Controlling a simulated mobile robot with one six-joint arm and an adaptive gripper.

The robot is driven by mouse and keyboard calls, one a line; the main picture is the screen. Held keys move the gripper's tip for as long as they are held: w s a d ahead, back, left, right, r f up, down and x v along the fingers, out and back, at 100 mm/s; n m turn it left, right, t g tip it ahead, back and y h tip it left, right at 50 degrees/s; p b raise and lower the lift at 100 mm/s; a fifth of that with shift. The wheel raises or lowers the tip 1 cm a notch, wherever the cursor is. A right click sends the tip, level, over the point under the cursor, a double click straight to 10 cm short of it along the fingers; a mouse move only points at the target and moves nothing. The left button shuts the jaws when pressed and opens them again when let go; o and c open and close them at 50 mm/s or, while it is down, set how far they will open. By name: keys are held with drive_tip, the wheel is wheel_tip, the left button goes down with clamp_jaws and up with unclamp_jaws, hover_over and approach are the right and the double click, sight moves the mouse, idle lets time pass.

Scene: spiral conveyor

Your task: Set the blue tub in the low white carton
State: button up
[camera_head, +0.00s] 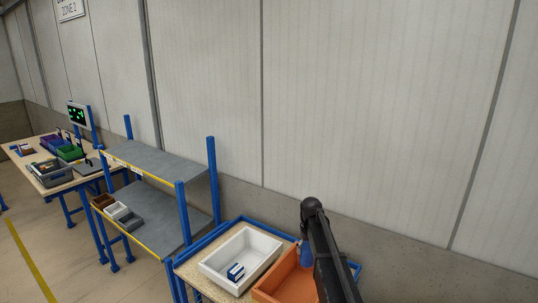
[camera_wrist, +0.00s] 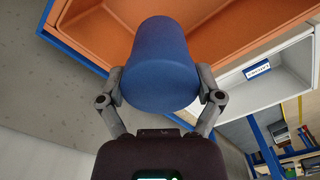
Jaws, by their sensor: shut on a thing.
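The blue tub (camera_wrist: 160,65) is held between the two fingers of my gripper (camera_wrist: 160,92) in the wrist view. My gripper is shut on its sides. In the head view the blue tub (camera_head: 306,254) shows as a small patch beside my dark arm, over the orange bin (camera_head: 270,292). The low white carton (camera_head: 214,272) stands left of the orange bin, with a small blue-and-white box (camera_head: 236,271) inside it. In the wrist view the white carton (camera_wrist: 240,98) is at the right, apart from the tub, and the orange bin (camera_wrist: 235,38) lies behind the tub.
The carton and bin stand on a blue-edged bench (camera_head: 190,272) near the wall. A grey shelf rack (camera_head: 165,160) with small bins is left of it. A further table (camera_head: 50,165) holds coloured bins and a screen. Inside the carton there is free room around the small box.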

sight(307, 255)
drive_tip(key=shift+r+p, duration=2)
drive_tip(key=shift+r, duration=0.35)
wheel_tip(307, 255, down, 8)
drive_tip(key=b, duration=0.8)
drive_tip(key=shift+r, duration=0.1)
wheel_tip(307, 255, up, 7)
drive_tip(key=p, duration=0.7)
wheel_tip(307, 255, down, 2)
drive_tip(key=shift+f+b, duration=0.1)
drive_tip(key=shift+b, duration=0.95)
drive_tip(key=shift+s, duration=0.15)
